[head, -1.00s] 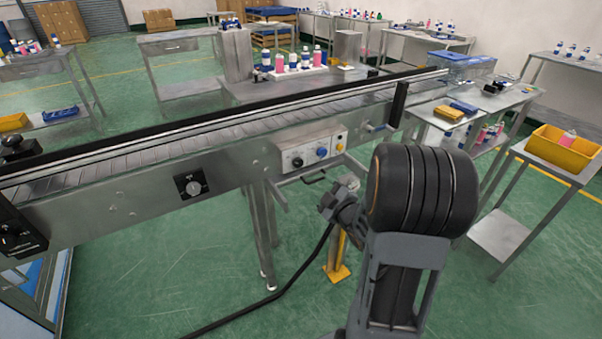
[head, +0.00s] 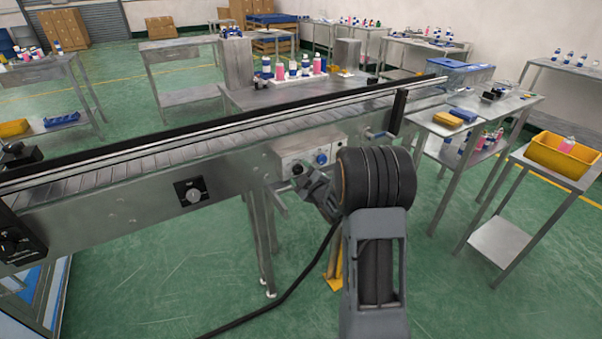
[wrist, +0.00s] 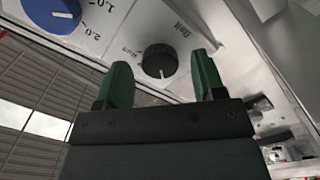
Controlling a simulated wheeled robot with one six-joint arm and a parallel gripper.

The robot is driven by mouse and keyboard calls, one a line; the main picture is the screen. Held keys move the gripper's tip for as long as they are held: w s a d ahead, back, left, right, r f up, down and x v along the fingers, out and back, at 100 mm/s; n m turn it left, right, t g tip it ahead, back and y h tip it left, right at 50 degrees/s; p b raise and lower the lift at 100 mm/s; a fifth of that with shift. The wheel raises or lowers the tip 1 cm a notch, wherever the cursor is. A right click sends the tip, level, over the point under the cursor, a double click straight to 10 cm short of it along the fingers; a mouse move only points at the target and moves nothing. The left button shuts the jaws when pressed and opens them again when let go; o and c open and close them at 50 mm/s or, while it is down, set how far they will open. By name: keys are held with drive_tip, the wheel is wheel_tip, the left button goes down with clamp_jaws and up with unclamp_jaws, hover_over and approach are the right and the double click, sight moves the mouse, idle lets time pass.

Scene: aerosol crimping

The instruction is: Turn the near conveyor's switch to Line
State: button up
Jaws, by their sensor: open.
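The near conveyor (head: 120,205) carries a light control box (head: 293,158) with a black switch knob and a blue knob (head: 321,158). In the wrist view the black knob (wrist: 159,61) sits on a pale panel with small printed labels beside it, too blurred to read surely. My gripper (wrist: 162,72) is open, its two green fingers on either side of the knob in that view. Whether they touch it I cannot tell. In the head view my wrist and gripper (head: 305,181) are at the box's lower front, partly covering it. The blue knob also shows in the wrist view (wrist: 52,12).
A black plate with a dial (head: 192,191) is on the conveyor's side, left of the box. A side table (head: 470,125) and a yellow bin (head: 545,155) stand to the right. A black cable (head: 290,285) runs across the green floor. Open floor lies in front.

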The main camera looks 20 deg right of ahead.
drive_tip(key=shift+w, duration=0.3)
drive_tip(key=c, duration=0.9)
